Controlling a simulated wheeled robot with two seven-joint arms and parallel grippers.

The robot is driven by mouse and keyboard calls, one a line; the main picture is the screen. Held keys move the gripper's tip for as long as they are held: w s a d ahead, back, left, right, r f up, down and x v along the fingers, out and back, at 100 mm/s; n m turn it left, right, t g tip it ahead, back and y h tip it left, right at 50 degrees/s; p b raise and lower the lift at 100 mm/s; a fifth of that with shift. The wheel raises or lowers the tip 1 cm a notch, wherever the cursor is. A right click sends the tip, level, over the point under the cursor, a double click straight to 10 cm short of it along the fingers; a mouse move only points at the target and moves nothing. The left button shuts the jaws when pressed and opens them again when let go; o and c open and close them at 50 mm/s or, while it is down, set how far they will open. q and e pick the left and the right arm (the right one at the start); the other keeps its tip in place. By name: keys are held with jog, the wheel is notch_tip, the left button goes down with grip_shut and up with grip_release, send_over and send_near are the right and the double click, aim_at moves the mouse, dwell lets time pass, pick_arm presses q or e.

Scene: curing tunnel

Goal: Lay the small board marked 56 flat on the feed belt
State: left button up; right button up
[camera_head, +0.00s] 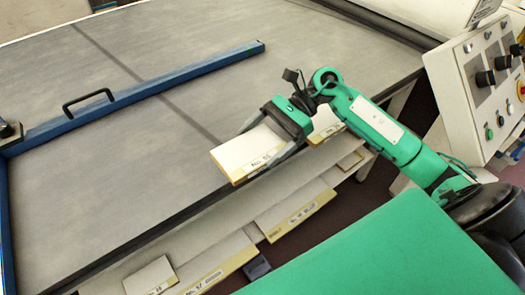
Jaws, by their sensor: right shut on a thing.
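My right gripper (288,122) is shut on a small pale board (247,152) with a yellowish edge. The number on the board is small and hard to read, but looks like 56. In the head view the board is over the near edge of the grey feed belt (130,130), slightly tilted. I cannot tell whether it touches the belt. The gripper hides the board's right end. My left gripper is not in view.
A blue bar (180,82) with a black handle crosses the belt. Several other pale boards, including a small one (152,277) and a long one (295,212), lie on a lower shelf along the near side. A control panel (482,85) stands at the right. The belt's middle is clear.

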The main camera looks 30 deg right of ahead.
aim_at(262, 154)
jog(key=shift+f, duration=0.35)
notch_tip(262, 154, down, 3)
jog(key=shift+f, duration=0.35)
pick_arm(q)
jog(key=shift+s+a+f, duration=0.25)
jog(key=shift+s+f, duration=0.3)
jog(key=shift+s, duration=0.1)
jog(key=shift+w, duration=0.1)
pick_arm(e)
jog(key=shift+f, duration=0.1)
jog(key=o, duration=0.7)
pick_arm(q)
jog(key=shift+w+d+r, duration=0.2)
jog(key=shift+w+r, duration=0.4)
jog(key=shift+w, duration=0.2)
pick_arm(e)
jog(key=shift+o, duration=0.2)
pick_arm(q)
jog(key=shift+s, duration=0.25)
